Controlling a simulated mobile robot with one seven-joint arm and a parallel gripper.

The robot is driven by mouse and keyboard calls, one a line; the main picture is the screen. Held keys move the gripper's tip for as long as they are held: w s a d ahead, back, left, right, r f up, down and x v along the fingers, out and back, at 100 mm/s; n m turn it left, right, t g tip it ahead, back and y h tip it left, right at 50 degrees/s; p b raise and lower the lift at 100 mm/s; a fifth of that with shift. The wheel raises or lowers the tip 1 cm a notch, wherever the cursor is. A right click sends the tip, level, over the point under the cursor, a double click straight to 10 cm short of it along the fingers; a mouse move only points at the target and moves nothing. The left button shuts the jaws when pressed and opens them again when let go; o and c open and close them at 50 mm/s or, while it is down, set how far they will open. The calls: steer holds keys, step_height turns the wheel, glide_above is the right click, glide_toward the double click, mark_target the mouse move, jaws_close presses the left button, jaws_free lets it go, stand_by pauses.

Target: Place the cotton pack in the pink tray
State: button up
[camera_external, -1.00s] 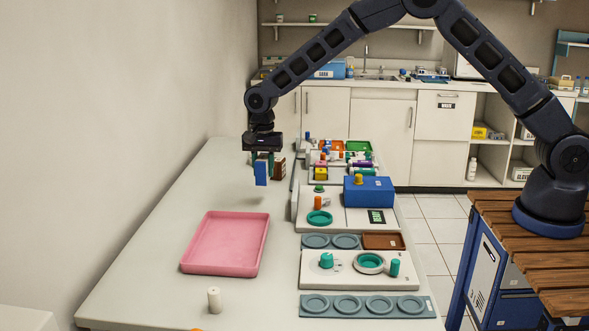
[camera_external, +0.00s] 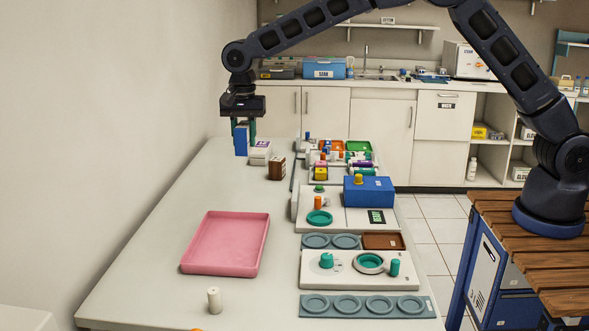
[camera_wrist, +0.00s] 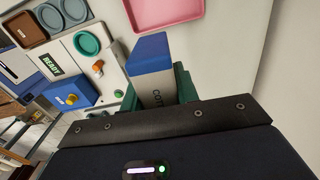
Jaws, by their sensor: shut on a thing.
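The cotton pack (camera_external: 241,140) is a blue and white box, and part of its lettering shows in the wrist view (camera_wrist: 152,75). My gripper (camera_external: 240,131) is shut on it and holds it upright above the far left part of the table. Its green fingers show on both sides of the pack in the wrist view. The pink tray (camera_external: 226,244) lies empty on the left of the table, nearer the external camera than the pack. A part of the tray also shows at the top of the wrist view (camera_wrist: 164,12).
A white box (camera_external: 260,153) and a brown box (camera_external: 277,168) stand on the table near the pack. A white cylinder (camera_external: 214,300) stands in front of the tray. Equipment with a blue box (camera_external: 369,194) fills the right side. Bare table lies between the pack and the tray.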

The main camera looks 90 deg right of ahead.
glide_above(229, 245)
step_height(229, 245, down, 20)
steer(key=shift+r, duration=0.2)
stand_by(0.3)
steer(key=shift+f, duration=0.2)
steer(key=o, duration=0.9)
steer(key=shift+o, duration=0.2)
steer(key=shift+r, duration=0.1)
